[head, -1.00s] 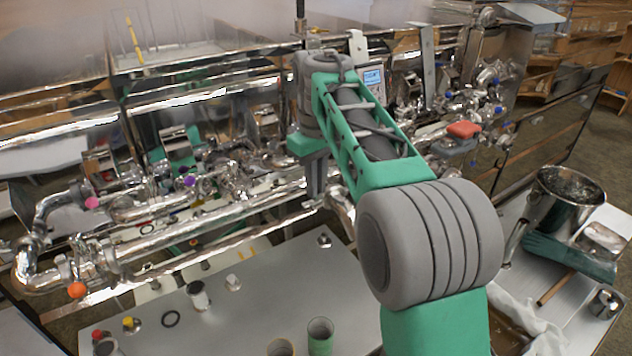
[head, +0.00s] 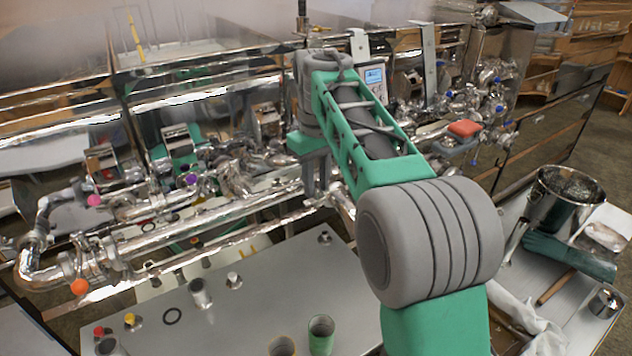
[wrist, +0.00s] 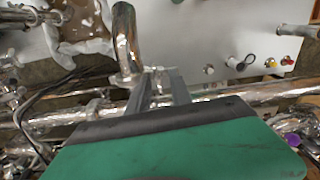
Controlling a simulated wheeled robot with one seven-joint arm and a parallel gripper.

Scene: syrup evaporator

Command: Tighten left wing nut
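My gripper (wrist: 161,80) reaches from its green body toward the shiny pipework. Its two grey fingers stand apart in the wrist view, with bright metal showing between their tips. I cannot tell whether they touch it. In the head view my gripper (head: 317,188) points down at the right part of the long steel pipe (head: 240,208), close to a bent pipe (head: 343,207). The bent pipe also shows in the wrist view (wrist: 125,40). No wing nut can be clearly made out; small fittings blur together around the pipes, and my arm hides part of them.
A steel pot (head: 565,195) and green glove (head: 570,255) are at the right. Pipes with an orange knob (head: 79,287) crowd the left.

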